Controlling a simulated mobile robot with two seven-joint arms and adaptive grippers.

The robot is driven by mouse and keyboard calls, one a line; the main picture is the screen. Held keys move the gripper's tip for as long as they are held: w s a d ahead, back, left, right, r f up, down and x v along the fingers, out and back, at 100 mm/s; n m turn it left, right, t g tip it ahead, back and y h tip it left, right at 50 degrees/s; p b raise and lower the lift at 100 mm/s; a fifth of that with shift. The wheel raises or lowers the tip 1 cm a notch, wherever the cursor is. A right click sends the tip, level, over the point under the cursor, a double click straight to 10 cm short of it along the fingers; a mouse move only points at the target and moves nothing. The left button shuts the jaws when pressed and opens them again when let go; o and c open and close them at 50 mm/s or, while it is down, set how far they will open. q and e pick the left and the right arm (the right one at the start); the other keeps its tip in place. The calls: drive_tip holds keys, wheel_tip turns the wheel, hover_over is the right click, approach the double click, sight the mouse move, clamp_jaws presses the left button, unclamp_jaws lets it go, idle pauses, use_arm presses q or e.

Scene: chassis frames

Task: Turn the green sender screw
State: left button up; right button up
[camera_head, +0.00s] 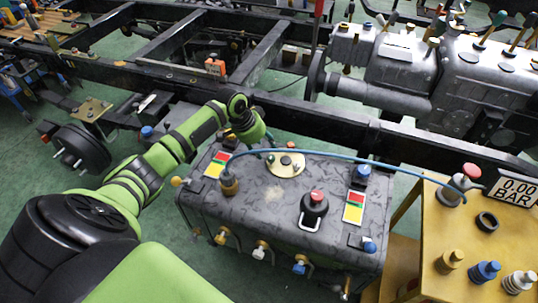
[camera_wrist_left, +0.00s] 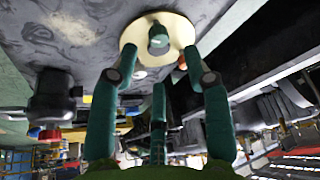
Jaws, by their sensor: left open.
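The green sender screw (camera_wrist_left: 158,39) is a short green knob standing on the round cream sender plate (camera_wrist_left: 137,28) in the left wrist view. In the head view it is a small green spot (camera_head: 286,160) on the plate (camera_head: 288,171), on top of the grey tank (camera_head: 270,195). My left gripper (camera_wrist_left: 160,58) is open, its fingers spread on both sides of the screw and a third finger below it in the picture. No finger is clearly closed on the screw. In the head view the gripper (camera_head: 269,148) is at the plate's back-left edge, its fingers partly hidden. My right gripper is not in view.
A blue hose (camera_head: 340,157) arches over the tank from a brass fitting (camera_head: 229,181). A black valve with a red knob (camera_head: 314,208) stands to the right of the plate. A yellow table (camera_head: 462,225) with several fittings is at the right. A black chassis rail (camera_head: 330,123) runs behind the tank.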

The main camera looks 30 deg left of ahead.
sight(270, 157)
use_arm(q)
drive_tip(key=x, duration=0.6)
drive_tip(key=shift+d+f+b, duration=0.1)
drive_tip(key=shift+f+b, duration=0.1)
drive_tip(key=shift+b, duration=0.15)
clamp_jaws()
